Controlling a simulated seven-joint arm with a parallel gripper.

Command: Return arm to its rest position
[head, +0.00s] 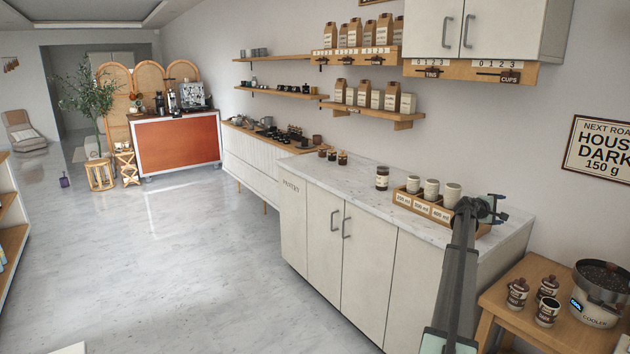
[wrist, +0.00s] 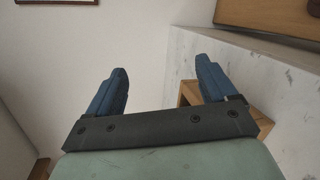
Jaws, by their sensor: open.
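My gripper (head: 502,207) is raised above the right end of the marble counter in the head view, in front of the wall. In the wrist view its two blue fingers (wrist: 161,68) are spread apart with nothing between them. Past the fingers is the plain wall. My arm hides part of the counter front and part of the labelled wooden cup holder.
The marble counter (head: 365,182) holds a wooden cup holder (head: 424,208) with cups and a dark-labelled jar (head: 382,178). A low wooden table (head: 522,290) at right bears small jars and a cooler (head: 598,292).

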